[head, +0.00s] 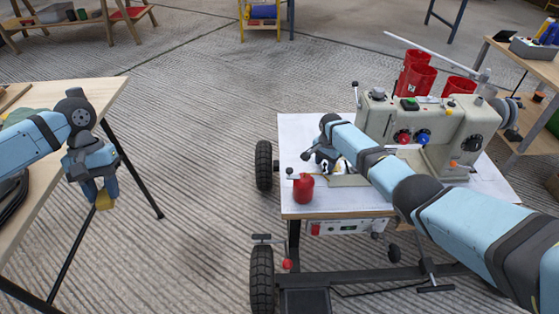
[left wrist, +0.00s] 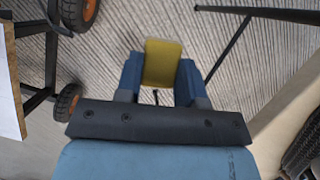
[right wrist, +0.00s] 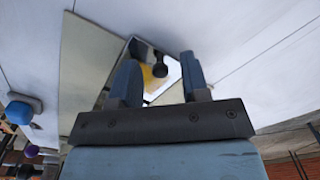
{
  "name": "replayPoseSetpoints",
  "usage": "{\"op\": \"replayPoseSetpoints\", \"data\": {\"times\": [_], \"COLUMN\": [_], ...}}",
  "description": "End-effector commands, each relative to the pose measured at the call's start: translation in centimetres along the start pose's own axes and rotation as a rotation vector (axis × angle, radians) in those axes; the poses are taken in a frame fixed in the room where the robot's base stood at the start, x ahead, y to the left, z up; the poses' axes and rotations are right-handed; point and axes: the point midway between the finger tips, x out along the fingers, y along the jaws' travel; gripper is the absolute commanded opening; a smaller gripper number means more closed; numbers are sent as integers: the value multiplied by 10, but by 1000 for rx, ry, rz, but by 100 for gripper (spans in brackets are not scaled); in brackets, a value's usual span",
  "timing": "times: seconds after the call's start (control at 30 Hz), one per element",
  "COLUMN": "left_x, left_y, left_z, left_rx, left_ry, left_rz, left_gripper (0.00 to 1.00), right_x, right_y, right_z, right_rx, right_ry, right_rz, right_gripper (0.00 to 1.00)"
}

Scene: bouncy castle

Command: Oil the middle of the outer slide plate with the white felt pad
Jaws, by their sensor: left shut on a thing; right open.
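My left gripper (head: 103,196) hangs beside the left table, shut on a yellow block (left wrist: 162,64) that also shows in the head view. My right gripper (right wrist: 156,78) is open, low over the sewing machine table (head: 298,130). Between its fingers in the right wrist view is a small bright, pale-edged piece (right wrist: 172,82) with a yellow patch and a dark knob (right wrist: 159,69). I cannot tell whether it is the white felt pad. A flat metallic plate (right wrist: 88,55) lies beside it, seemingly a slide plate, and shows in the head view (head: 349,181). My right arm hides part of this area.
The grey sewing machine (head: 440,117) stands on the table behind my right arm. A red round object (head: 303,189) sits at the near left table corner. Red containers (head: 417,79) stand behind the machine. A wooden table (head: 75,92) is at left, with open floor (head: 200,150) between.

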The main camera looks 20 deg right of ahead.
Motion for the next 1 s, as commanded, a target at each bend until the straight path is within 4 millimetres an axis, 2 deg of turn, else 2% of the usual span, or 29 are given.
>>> {"op": "replayPoseSetpoints", "data": {"times": [0.1, 0.27, 0.3, 0.47, 0.67, 0.9, 0.93, 1.0], "left_x": [0, 0, 0, -2, -15, -12, -12, -12], "left_y": [0, 0, 0, 0, 0, 0, 0, 0], "left_z": [0, 0, 0, 1, 6, 5, 5, 5], "left_rx": [0, 0, 0, 0, 0, 0, 0, 0], "left_ry": [0, 0, 0, 0, 0, 0, 0, 0], "left_rz": [0, 0, 0, 0, 0, 0, 0, 0], "left_gripper": [16, 16, 16, 16, 16, 16, 16, 16], "right_x": [0, 0, 0, -1, -4, 0, 0, 0], "right_y": [0, 0, 0, 0, 9, 11, 11, 11], "right_z": [0, 0, 0, 0, -9, -11, -11, -11], "right_rx": [0, 0, 0, 0, 2, 1, 1, 1], "right_ry": [0, 0, 0, -1, -2, 1, 1, 1], "right_rz": [0, 0, 0, 0, 1, 2, 2, 2], "right_gripper": [40, 3, 0, 0, 0, 0, 18, 34]}}
